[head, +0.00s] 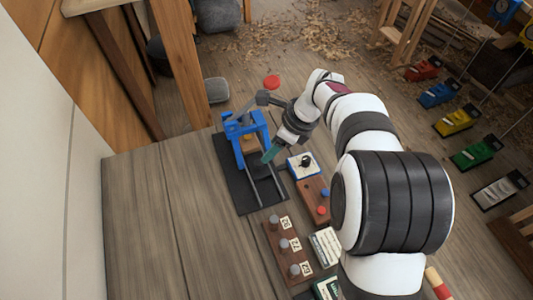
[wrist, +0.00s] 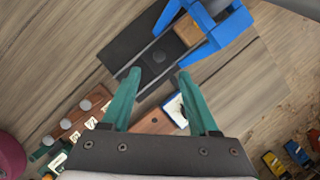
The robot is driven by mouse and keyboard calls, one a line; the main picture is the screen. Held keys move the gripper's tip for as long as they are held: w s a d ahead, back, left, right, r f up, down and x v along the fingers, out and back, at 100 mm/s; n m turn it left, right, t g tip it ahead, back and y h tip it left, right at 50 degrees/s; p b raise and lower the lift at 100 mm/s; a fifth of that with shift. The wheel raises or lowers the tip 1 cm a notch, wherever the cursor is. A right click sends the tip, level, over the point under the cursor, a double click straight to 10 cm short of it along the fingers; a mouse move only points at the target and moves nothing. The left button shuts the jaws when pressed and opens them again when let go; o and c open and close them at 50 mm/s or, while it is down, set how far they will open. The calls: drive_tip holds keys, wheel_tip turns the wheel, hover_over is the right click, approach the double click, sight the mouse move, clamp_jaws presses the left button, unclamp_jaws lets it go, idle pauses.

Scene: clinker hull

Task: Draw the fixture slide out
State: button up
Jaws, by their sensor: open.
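The fixture has a black base plate (head: 235,180) with two grey rails and a blue frame (head: 246,130) across its far part. The slide looks like a tan block (wrist: 188,30) under the blue frame, and it also shows partly in the head view (head: 249,143). A small dark round part (wrist: 158,57) sits on the plate side of the block, perhaps its knob. A lever with a red knob (head: 271,82) rises behind the frame. My gripper (wrist: 159,74) is open, its green fingers apart above the rails. I cannot tell whether they touch anything.
A wooden board with grey pegs (head: 283,243) and cards lies nearer. The bench's left side (head: 150,220) is clear.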

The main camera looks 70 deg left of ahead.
sight(259, 162)
drive_tip(key=x, duration=0.8)
drive_tip(key=shift+s+a+f, duration=0.1)
drive_tip(key=shift+f, duration=0.25)
clamp_jaws()
idle(0.8)
